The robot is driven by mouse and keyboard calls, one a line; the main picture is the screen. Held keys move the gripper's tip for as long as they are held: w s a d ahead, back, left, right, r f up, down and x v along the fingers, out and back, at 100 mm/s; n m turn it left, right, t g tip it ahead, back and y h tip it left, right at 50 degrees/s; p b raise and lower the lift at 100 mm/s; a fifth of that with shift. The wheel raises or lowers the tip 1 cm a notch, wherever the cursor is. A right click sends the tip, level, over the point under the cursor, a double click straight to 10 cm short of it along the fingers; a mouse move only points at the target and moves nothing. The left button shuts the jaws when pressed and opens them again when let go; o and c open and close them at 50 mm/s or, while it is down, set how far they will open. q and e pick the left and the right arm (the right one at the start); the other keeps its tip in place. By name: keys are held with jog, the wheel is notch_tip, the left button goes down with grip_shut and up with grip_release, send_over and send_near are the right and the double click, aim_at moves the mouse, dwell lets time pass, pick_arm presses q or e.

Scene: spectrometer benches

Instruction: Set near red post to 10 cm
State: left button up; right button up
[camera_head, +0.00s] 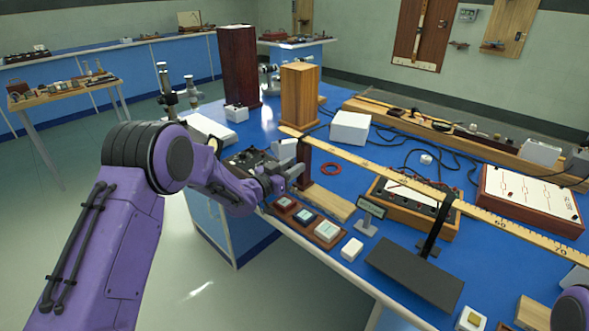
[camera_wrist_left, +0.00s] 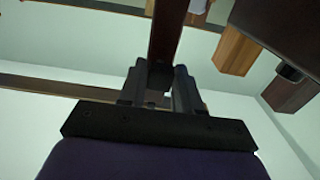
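A dark red upright post (camera_head: 304,160) stands near the front of the blue bench, by the left end of a long yellow scale (camera_head: 378,171). My left gripper (camera_head: 292,178) is at this post at low height. In the left wrist view its two fingers (camera_wrist_left: 160,82) lie close on either side of the dark red post (camera_wrist_left: 168,30), with no clear gap, so it looks shut on it. The scale's numbers are too small to read by the post. My right gripper does not show; only a purple piece of my arm is at the lower right.
A tall dark red block (camera_head: 238,65) and a wooden block (camera_head: 300,95) stand behind. A tray of square buttons (camera_head: 308,222), a small sign (camera_head: 370,212), a dark panel (camera_head: 415,272) and a meter box (camera_head: 412,208) crowd the front. Black cables lie behind the scale.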

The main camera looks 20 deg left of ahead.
pick_arm(q)
jog(key=shift+o, duration=1)
jog(key=shift+a, duration=0.2)
jog(key=shift+w, duration=0.1)
jog(key=b+v, duration=0.1)
jog(key=v, duration=0.9)
jog(key=shift+s+b, duration=0.25)
jog(key=shift+b, duration=0.15)
jog(key=shift+a, duration=0.1)
